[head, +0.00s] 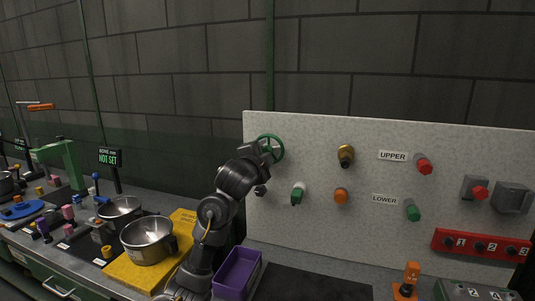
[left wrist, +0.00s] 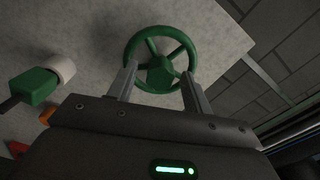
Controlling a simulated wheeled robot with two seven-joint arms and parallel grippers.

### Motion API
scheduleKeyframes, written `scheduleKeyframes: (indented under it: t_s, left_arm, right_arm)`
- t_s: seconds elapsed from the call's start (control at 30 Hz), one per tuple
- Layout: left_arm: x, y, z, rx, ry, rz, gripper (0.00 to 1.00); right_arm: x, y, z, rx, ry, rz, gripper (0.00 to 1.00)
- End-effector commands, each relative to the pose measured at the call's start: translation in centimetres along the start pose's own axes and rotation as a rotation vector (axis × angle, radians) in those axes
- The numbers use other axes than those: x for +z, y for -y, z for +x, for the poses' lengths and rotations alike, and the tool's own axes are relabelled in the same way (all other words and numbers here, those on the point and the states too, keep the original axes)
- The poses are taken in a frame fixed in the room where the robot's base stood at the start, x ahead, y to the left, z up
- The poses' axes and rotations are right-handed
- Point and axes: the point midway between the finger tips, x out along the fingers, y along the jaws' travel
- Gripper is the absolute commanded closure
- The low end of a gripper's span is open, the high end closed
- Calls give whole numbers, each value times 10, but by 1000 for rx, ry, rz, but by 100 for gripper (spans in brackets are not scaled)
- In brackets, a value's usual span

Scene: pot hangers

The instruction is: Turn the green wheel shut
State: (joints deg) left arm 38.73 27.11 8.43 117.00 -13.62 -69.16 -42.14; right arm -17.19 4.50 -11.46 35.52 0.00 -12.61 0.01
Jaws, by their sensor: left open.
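The green wheel (head: 271,148) is mounted at the upper left of the speckled panel. In the left wrist view the wheel (left wrist: 160,60) shows its rim, spokes and hub. My left gripper (head: 266,153) is at the wheel, and its arm hides part of the wheel's left side. In the left wrist view my left gripper (left wrist: 160,82) is open, with one finger on each side of the hub, over the lower part of the rim. I cannot tell whether the fingers touch the wheel. My right gripper is not in view.
The speckled panel (head: 310,222) also carries a green-and-white knob (head: 298,193), an orange knob (head: 341,196), a brass fitting (head: 346,155) and red and green knobs. Below are a purple bin (head: 236,272), a metal pot (head: 147,240) and a dark mat (head: 315,284).

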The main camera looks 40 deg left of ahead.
Motion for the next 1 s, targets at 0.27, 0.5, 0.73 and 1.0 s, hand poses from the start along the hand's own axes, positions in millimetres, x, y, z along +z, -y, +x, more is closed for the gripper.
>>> scheduleKeyframes:
  t_s: [0.27, 0.5, 0.73, 1.0]
  left_arm:
    - [0, 0, 1, 0, 0, 0, 50]
    - [-2, -1, 1, 3, -3, -404, 50]
    - [-1, 0, 0, 2, -1, -966, 50]
    - [0, 0, 0, 0, 1, -1053, 50]
  right_arm:
    - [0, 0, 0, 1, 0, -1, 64]
    - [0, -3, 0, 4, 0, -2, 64]
    - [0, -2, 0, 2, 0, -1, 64]
    - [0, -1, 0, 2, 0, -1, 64]
